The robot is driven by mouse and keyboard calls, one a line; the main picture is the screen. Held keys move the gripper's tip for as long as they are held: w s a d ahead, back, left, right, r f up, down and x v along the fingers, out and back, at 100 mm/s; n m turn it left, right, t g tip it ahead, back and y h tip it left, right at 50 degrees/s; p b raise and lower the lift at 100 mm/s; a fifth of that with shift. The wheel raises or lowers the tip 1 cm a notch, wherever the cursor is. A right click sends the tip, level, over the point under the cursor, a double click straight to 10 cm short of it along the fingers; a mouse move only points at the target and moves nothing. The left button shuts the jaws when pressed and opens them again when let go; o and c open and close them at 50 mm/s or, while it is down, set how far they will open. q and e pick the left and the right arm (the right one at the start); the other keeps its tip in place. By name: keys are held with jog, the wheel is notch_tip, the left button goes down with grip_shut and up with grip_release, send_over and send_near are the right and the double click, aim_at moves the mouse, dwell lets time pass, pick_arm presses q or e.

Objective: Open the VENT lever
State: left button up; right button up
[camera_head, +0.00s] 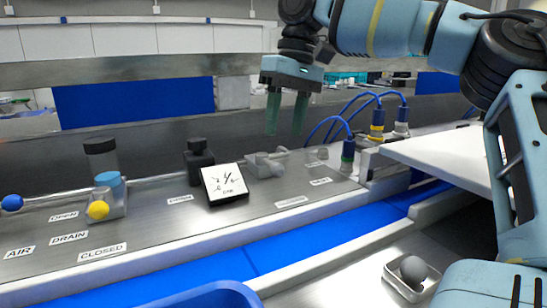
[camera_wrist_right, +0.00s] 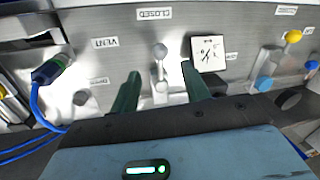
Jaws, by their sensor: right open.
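The VENT lever (camera_head: 265,164) is a pale grey lever on a small block on the steel panel, right of the gauge. In the right wrist view its round grey knob (camera_wrist_right: 160,50) points toward the CLOSED label (camera_wrist_right: 155,13), with the VENT label (camera_wrist_right: 105,42) to its left. My right gripper (camera_head: 287,115) is open and empty, its green fingers pointing down above the lever. In the right wrist view the lever shows in the gap between the fingers (camera_wrist_right: 160,92), apparently untouched. My left gripper is not in view.
A square gauge (camera_head: 225,183) stands close beside the lever. A yellow-knobbed lever (camera_head: 98,210) and a blue-knobbed one (camera_head: 12,202) are at left. Blue hoses with a connector (camera_head: 348,152) rise at right. A blue belt (camera_head: 300,243) runs along the front.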

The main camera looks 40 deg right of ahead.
jog(key=shift+w+a+f, duration=0.1)
jog(key=shift+a+f, duration=0.15)
jog(key=shift+f, duration=1)
jog(key=shift+w+a+f, duration=0.1)
jog(key=shift+a+f, duration=0.1)
jog(key=shift+f, duration=1.1)
jog(key=shift+a+f, duration=0.25)
jog(key=shift+f, duration=1)
grip_shut()
